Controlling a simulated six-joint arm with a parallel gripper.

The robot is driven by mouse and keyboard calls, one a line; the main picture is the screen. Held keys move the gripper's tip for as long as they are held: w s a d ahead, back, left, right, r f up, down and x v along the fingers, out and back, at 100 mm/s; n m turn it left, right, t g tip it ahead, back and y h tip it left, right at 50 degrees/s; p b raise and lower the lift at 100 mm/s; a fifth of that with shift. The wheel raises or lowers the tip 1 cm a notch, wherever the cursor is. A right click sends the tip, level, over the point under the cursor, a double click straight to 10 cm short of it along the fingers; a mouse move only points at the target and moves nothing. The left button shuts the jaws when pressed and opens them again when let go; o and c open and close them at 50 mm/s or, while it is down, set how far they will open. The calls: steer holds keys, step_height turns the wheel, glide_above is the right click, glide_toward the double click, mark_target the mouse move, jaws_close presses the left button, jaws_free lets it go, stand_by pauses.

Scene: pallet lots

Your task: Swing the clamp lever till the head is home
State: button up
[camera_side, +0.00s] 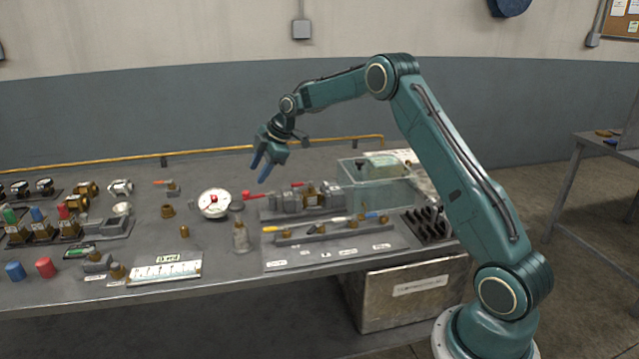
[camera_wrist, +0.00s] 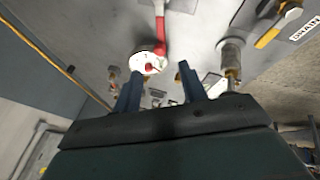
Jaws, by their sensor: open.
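A grey and brass clamp-like fixture (camera_side: 312,196) lies on the bench, right of the round dial. A red lever (camera_side: 254,195) sticks out from its left end, and a second red handle (camera_side: 297,185) shows behind it. I cannot tell where the clamp head sits. In the wrist view a red lever (camera_wrist: 161,38) lies ahead of the fingers, its end near the white dial (camera_wrist: 148,60). My gripper (camera_side: 258,173) is open and empty, above the bench and apart from the lever; its two blue fingers (camera_wrist: 160,72) also show in the wrist view.
A white dial gauge (camera_side: 213,204) and a bottle (camera_side: 241,238) stand close by. A clear bin (camera_side: 378,192) is right of the fixture. A tool board (camera_side: 330,255) lies in front. Several valves and fittings crowd the left side.

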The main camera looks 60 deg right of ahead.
steer(key=shift+x, duration=3.85)
jaws_close()
